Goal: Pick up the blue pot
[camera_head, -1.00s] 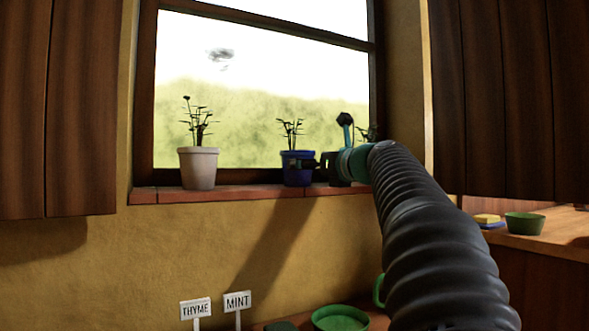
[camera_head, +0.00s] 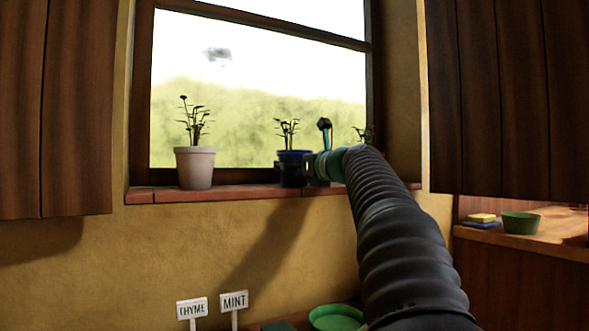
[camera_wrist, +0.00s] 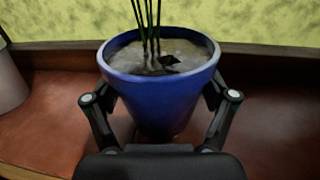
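The blue pot (camera_head: 293,155) stands upright on the brick window sill, with a thin dark-leaved plant in it. In the wrist view the blue pot (camera_wrist: 160,100) fills the middle, with dark soil and green stems. My gripper (camera_wrist: 162,95) has one finger on each side of the pot, spread wide. Its fingertips are partly hidden by the pot's sides, so contact cannot be told. In the head view my gripper (camera_head: 292,173) is at the pot and covers part of its body.
A white pot (camera_head: 195,168) with a plant stands left on the sill (camera_head: 245,191). Another plant (camera_head: 364,134) shows behind my arm to the right. THYME (camera_head: 192,308) and MINT (camera_head: 234,300) signs and a green bowl (camera_head: 336,318) are below. A wooden counter (camera_head: 540,238) is at right.

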